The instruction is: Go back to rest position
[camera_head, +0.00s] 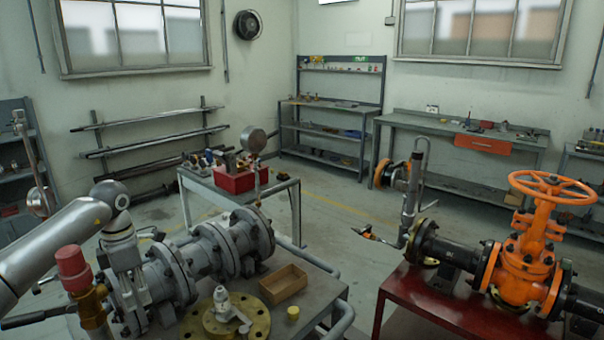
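My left arm comes in from the left edge and bends down at its wrist. My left gripper (130,292) hangs in front of the grey flanged pipe (212,250) on the near left bench. Its fingers are small and blend with the pipe behind, so I cannot tell whether they are open or shut, or whether they touch anything. An orange gate valve (527,262) with an orange handwheel (552,188) stands upright in a black pipe line on the red table (440,308) at the right. My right gripper is not in view.
A red-capped brass fitting (75,270) stands near my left gripper. A brass flange (226,322), a wooden box (283,284) and a yellow piece (293,312) are on the near bench. A red bin (235,181) sits on a table behind. Open floor (340,215) lies beyond.

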